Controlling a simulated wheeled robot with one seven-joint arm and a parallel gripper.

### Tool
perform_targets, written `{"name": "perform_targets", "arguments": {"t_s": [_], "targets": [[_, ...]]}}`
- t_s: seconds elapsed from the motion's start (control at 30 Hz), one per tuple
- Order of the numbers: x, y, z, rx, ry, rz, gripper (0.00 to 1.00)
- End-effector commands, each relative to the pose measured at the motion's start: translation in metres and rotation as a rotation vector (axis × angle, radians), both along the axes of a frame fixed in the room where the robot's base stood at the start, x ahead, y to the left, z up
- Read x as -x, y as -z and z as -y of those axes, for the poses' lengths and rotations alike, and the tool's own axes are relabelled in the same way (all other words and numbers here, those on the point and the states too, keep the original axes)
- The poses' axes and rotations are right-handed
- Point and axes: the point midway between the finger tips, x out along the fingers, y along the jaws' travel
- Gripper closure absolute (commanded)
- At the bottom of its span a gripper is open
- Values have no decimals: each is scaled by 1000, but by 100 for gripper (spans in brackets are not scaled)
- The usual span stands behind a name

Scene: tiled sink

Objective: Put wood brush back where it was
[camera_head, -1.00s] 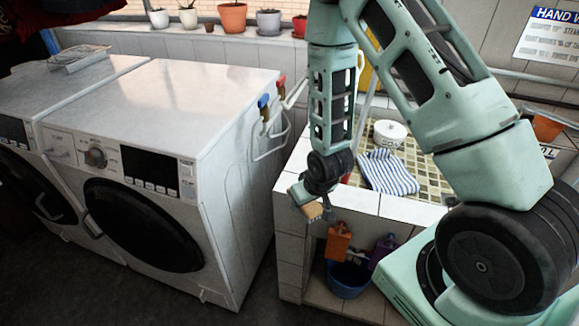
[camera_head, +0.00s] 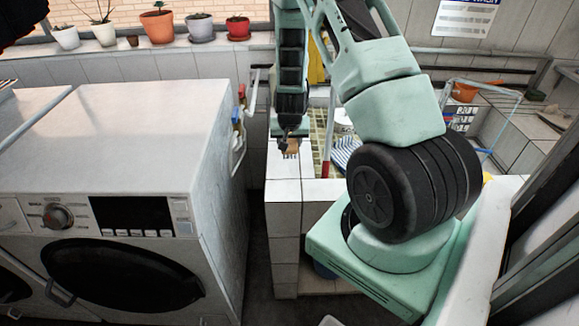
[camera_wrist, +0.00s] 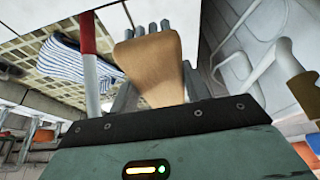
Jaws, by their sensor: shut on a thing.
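The wood brush (camera_wrist: 150,65) is in my gripper, its tan wooden body filling the middle of the wrist view. In the head view the brush (camera_head: 292,146) shows small, with dark bristles under it, just over the white tiled ledge at the left side of the sink. My gripper (camera_head: 291,135) is shut on it and hangs from above. The grey fingers are partly hidden behind the brush in the wrist view. I cannot tell whether the brush touches the ledge.
A red-and-white pole (camera_wrist: 88,65) stands close beside the brush. A blue-striped cloth (camera_wrist: 68,58) lies on the tiled sink floor. The washing machine (camera_head: 140,150) with taps beside it is to the left. Potted plants (camera_head: 157,25) line the back sill.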

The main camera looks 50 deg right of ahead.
Motion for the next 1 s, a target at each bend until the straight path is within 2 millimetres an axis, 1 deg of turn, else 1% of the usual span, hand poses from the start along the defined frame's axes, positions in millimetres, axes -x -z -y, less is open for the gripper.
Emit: {"name": "perform_targets", "arguments": {"t_s": [0.07, 0.2, 0.3, 0.53, 0.7, 0.83, 1.0], "targets": [[2, 7, 3, -5, 14, -4, 82], [2, 31, 3, -5, 13, -5, 82], [2, 44, 2, -5, 11, -2, 82], [1, 62, 3, -3, 10, -1, 82], [2, 84, 2, -4, 9, -3, 82], [1, 95, 2, -2, 9, -1, 82], [1, 98, 2, -2, 8, 0, 82]]}}
